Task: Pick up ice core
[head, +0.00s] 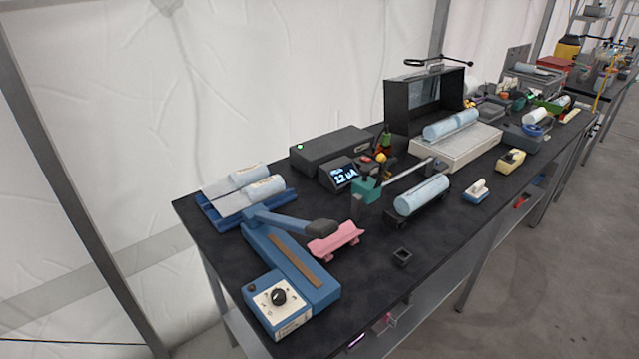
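Several pale blue cylinders that look like ice cores lie on the long black table. One ice core (423,194) lies on a low dark cradle (402,221) near the table's front edge. Another, in two pieces (451,124), rests on a white flat block (470,145) further back. Two wrapped cylinders with white sections (250,192) lie on a blue tray (222,223) at the left end. I cannot tell which core the task means. Neither of my grippers is in view.
A blue heat sealer-like device (290,260) with a raised arm stands at the near left. A pink holder (335,241), a display box (344,176) and a black box (330,149) are nearby.

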